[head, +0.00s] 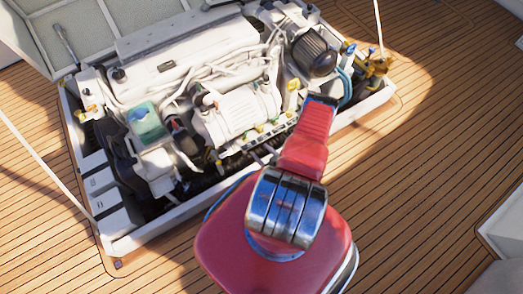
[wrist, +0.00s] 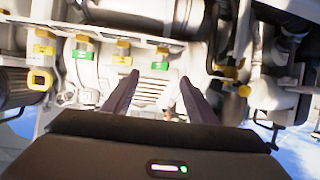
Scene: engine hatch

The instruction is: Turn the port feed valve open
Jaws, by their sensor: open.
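A row of several small valves with yellow handles runs across the engine's side, with green and yellow tags below them. In the wrist view, one yellow handle (wrist: 162,51) with a green tag (wrist: 160,66) is just beyond and between my fingertips. Another yellow handle (wrist: 124,43) with a yellow tag (wrist: 121,59) is left of it. I cannot tell which is the port feed valve; no label is readable. My gripper (wrist: 159,77) is open, its two dark fingers apart with nothing between them. In the head view my arm hides part of the row.
The white engine (head: 235,112) sits in an open hatch with a white rim (head: 150,236). A yellow loop handle (wrist: 40,80) is at the wrist view's left. Brass-coloured fittings (head: 374,64) crowd the hatch's right corner. The wooden deck (head: 430,150) on the right is clear.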

